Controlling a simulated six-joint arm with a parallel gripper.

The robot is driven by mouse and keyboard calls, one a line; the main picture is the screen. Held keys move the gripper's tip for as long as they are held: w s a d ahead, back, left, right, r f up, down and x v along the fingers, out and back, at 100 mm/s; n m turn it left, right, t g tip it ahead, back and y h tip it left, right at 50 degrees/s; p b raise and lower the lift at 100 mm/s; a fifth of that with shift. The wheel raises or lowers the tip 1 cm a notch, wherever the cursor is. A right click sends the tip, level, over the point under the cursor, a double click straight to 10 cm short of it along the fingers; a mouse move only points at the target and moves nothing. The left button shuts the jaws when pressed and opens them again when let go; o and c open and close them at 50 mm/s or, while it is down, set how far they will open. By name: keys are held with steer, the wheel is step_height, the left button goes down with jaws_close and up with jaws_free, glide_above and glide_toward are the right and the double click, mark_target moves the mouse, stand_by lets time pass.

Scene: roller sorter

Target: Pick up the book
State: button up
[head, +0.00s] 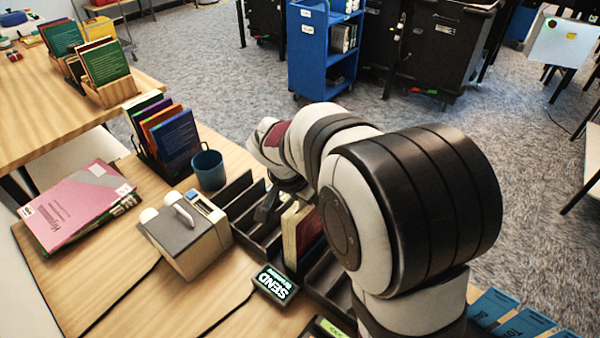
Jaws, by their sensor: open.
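A book (292,238) with a tan edge and a dark red cover stands upright in a dark slotted rack (243,219) on the wooden table. My arm reaches over the rack from the right and hides part of the book's right side and the slots behind it. My gripper (272,203) is at the rack, just left of and beyond the book, with dark fingers pointing down. It is open, with nothing visible between the fingers. I cannot tell whether a finger touches the book.
A grey-and-white device (187,240) and a blue cup (208,170) stand left of the rack. A SEND box (275,284) sits in front of it. A pink folder (75,204) lies on a stack at left. Books fill a black holder (150,160) behind.

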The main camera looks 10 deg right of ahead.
jaws_close()
stand_by(0.4)
stand_by(1.0)
